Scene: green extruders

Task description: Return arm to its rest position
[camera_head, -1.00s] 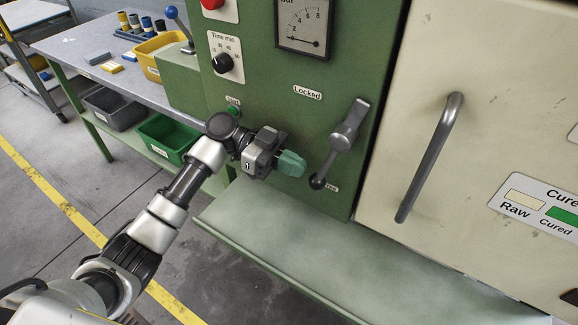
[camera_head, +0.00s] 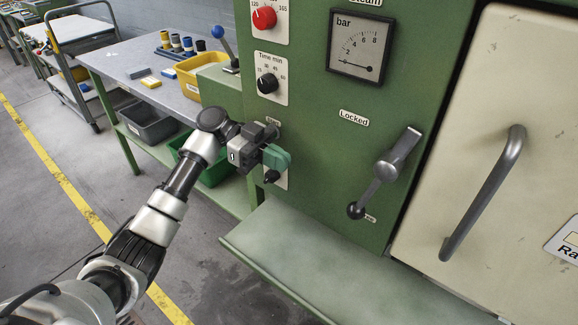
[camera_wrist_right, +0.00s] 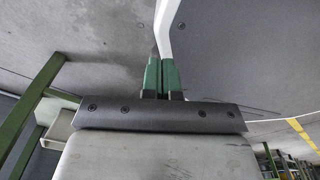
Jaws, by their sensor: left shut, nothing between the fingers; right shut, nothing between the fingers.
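My left arm comes in from the lower left in the head view. Its left gripper (camera_head: 279,160) has green fingertips that are shut and empty. It is in front of the green machine panel (camera_head: 300,115), over the lower-left controls, with part of a black knob (camera_head: 271,176) showing below the fingers. I cannot tell whether the fingers touch the panel. My right gripper (camera_wrist_right: 161,75) shows in the right wrist view, its green fingers together with nothing between them. The right arm is not in the head view.
Right of the left gripper, a lever (camera_head: 385,172) with a black ball sticks out under the "Locked" label. The cream door has a grey handle (camera_head: 484,192). A green ledge (camera_head: 330,262) juts out below. A workbench (camera_head: 128,62) with a yellow bin (camera_head: 200,75) stands behind left.

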